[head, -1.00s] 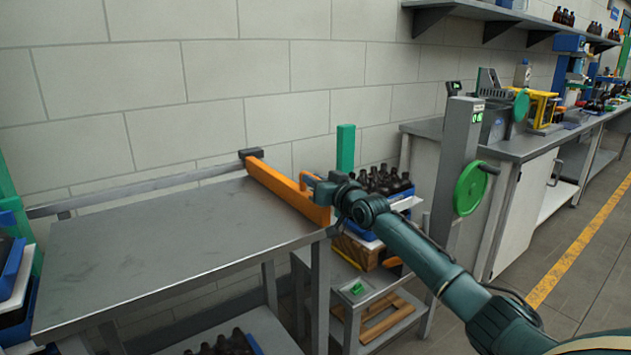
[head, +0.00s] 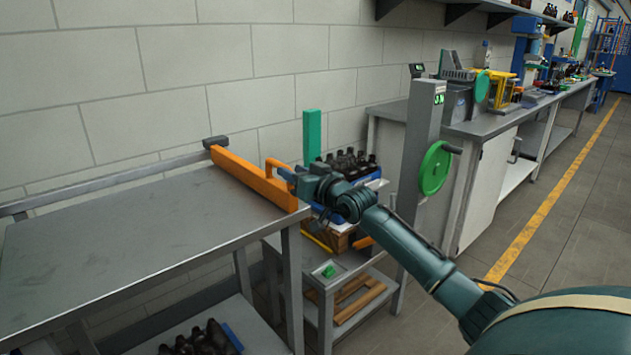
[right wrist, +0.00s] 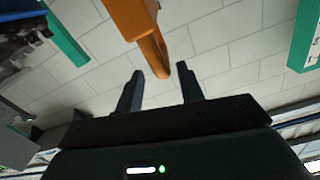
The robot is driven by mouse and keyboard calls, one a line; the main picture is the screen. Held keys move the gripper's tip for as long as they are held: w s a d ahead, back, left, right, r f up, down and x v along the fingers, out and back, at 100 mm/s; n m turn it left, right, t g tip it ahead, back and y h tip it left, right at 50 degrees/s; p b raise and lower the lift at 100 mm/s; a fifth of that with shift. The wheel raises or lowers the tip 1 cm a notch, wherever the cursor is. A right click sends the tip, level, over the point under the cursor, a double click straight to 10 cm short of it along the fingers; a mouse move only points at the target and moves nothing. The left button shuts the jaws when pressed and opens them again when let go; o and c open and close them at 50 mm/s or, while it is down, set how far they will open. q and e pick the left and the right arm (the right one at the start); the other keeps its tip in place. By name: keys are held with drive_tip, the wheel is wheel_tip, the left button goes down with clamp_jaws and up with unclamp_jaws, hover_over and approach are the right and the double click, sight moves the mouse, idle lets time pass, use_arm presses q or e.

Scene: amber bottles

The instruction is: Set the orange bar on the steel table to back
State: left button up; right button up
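The orange bar (head: 250,180) lies along the right end of the steel table (head: 110,240), from a dark block at the rear rail to the front corner. Its looped orange handle (head: 274,165) stands up near the front end. My right gripper (head: 286,176) is just right of the handle. In the right wrist view, its two dark fingers (right wrist: 158,88) are apart with nothing gripped. The handle (right wrist: 155,55) points down toward the gap between them, its tip near the fingertips. My left gripper is not in view.
A green post (head: 312,135) and a crate of dark bottles (head: 350,165) stand beyond the gripper. A grey column with a green handwheel (head: 435,168) stands to the right. A low steel stand (head: 335,275) is below my arm. The steel tabletop is clear left of the bar.

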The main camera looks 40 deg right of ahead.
drive_tip(key=s, duration=0.8)
drive_tip(key=shift+d, duration=0.35)
drive_tip(key=shift+s, duration=0.1)
